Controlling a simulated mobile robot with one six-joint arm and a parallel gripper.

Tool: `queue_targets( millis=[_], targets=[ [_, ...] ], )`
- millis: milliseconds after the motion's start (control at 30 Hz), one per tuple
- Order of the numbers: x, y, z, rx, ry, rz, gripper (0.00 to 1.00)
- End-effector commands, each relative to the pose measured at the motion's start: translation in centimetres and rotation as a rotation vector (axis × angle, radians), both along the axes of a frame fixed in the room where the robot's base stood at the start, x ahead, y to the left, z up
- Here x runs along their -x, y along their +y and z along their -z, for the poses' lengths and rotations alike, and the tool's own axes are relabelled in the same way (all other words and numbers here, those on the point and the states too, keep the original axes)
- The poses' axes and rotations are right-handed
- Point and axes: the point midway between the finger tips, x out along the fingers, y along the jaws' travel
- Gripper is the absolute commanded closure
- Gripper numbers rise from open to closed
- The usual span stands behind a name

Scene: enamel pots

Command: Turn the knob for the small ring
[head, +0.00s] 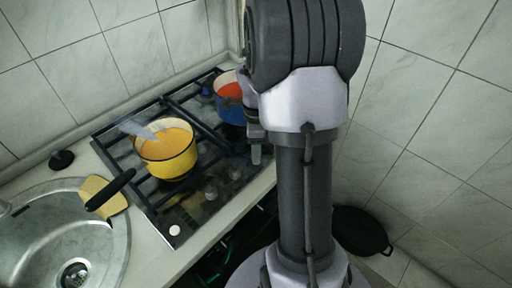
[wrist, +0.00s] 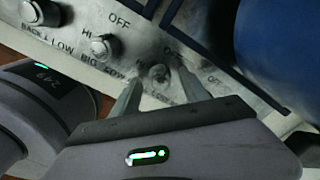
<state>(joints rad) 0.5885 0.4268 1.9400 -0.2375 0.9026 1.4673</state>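My gripper (wrist: 158,77) is open in the wrist view, its two grey fingers spread apart. A round metal knob (wrist: 160,73) shows between and just beyond the fingertips; I cannot tell if they touch it. The ring label under this knob is hidden by the gripper. To its left is a knob labelled BIG (wrist: 105,47), and further left a knob labelled BACK (wrist: 40,12). In the head view my gripper (head: 255,153) is over the hob's right front edge, partly hidden by my arm.
A yellow pot (head: 167,160) with a black handle stands on the hob, a spatula-like tool in it. A blue pot (head: 231,108) with red contents stands at the back right, close to my gripper. A steel sink (head: 45,225) is at the left.

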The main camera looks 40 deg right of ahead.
Motion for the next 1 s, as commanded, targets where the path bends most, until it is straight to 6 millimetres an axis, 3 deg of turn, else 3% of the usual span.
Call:
queue_targets(
  millis=[233, 333, 700, 833, 1000],
  targets=[
    [0.0, 0.0, 0.0, 0.0, 0.0, -0.001, 0.47],
    [0.0, 0.0, -1.0, 0.001, -0.001, -0.001, 0.47],
    [-0.1, 0.0, -12.9, 0.003, -0.003, -0.001, 0.47],
    [0.0, 0.0, -15.8, 0.002, -0.002, -0.001, 0.47],
    [0.0, 0.0, -17.4, 0.001, 0.001, 0.0, 0.47]
  ],
)
